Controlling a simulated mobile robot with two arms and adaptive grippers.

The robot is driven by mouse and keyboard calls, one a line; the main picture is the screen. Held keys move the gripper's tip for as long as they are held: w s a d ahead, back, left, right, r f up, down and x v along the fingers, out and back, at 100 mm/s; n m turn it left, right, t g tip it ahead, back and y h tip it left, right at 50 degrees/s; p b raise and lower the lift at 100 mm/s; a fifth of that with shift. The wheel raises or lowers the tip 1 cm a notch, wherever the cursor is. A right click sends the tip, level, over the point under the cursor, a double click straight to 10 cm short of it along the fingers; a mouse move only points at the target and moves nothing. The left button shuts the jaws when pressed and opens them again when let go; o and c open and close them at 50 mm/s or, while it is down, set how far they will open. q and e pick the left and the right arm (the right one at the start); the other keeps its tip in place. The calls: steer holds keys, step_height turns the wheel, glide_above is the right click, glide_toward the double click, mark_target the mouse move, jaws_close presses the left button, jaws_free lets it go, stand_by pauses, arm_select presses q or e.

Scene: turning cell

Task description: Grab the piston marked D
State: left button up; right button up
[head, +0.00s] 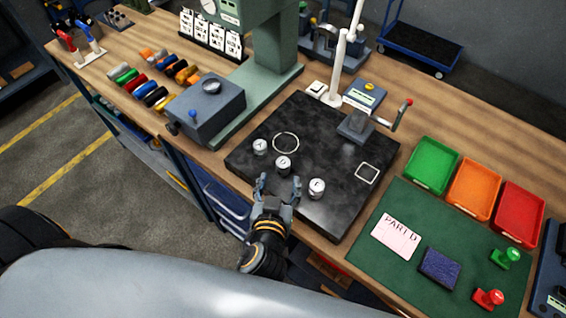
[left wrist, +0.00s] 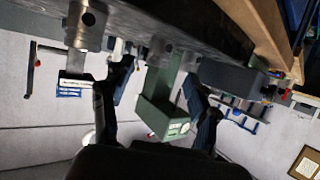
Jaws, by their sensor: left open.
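Three small metal pistons with letters on their tops stand upright on the black surface plate (head: 345,205) in the head view. The middle piston (head: 283,162) seems to read D. The left piston (head: 260,146) and the right piston (head: 317,187) carry letters that are hard to read. My left gripper (head: 280,181) is open and empty, just on the near side of the middle piston, fingers pointing towards it. The left wrist view is upside down. There a piston (left wrist: 163,52) shows ahead between the open fingers, and another piston (left wrist: 86,28) to the left. My right gripper is not in view.
A card reading PART D (head: 397,237) lies on the green mat (head: 375,265), near a blue pad (head: 439,266) and two stamps. Green, orange and red trays (head: 474,188) stand at right. A grey block (head: 207,105) and green press stand beyond the plate's left side.

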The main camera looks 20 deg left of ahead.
mark_target(282, 170)
arm_select(q)
steer(key=shift+x, duration=1.15)
steer(key=shift+w+f, duration=0.15)
steer(key=shift+w, duration=0.35)
steer(key=x, duration=0.4)
steer(key=shift+w+a+f, duration=0.1)
steer(key=shift+w+f, duration=0.05)
steer(key=shift+w, duration=0.05)
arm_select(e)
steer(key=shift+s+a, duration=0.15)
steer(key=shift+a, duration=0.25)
arm_select(q)
steer(key=shift+s, duration=0.1)
steer(key=shift+c, duration=0.3)
steer(key=c, duration=0.4)
jaws_close()
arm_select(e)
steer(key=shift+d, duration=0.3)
